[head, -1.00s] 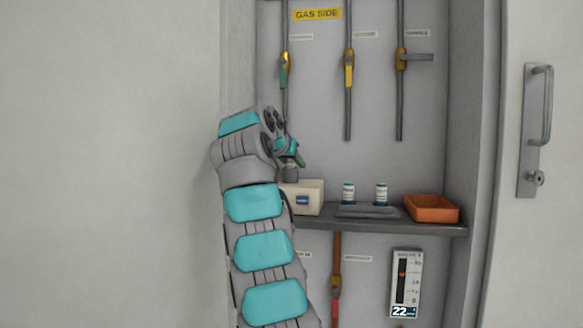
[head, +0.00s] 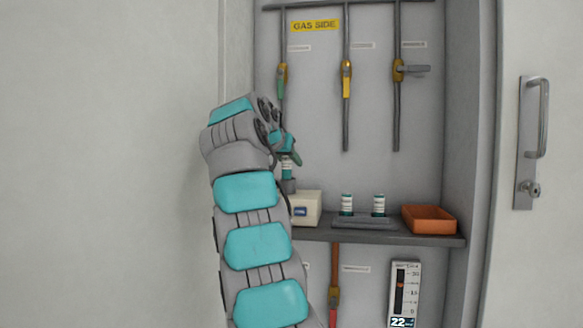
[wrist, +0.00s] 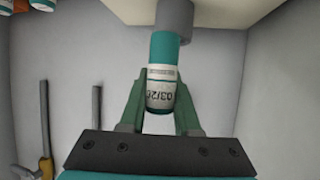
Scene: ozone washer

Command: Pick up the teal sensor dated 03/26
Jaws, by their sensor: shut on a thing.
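The teal sensor (wrist: 161,88) has a white label band reading 03/26 in the wrist view. My gripper (wrist: 160,100) is shut on it, with one green finger on each side of the label. The sensor's teal end meets the grey cylindrical holder (wrist: 174,20) in that picture; I cannot tell whether it is seated in it or just clear. In the head view the sensor (head: 287,168) shows upright just below my gripper (head: 290,150), directly above the grey holder (head: 288,186) on the white box.
The white box (head: 306,210) stands on the shelf (head: 390,238). Two similar teal-and-white sensors (head: 347,205) (head: 379,205) stand in a grey rack (head: 365,223), with an orange tray (head: 429,219) to their right. Pipes with valve handles (head: 346,80) hang behind. A cabinet wall is close on the left.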

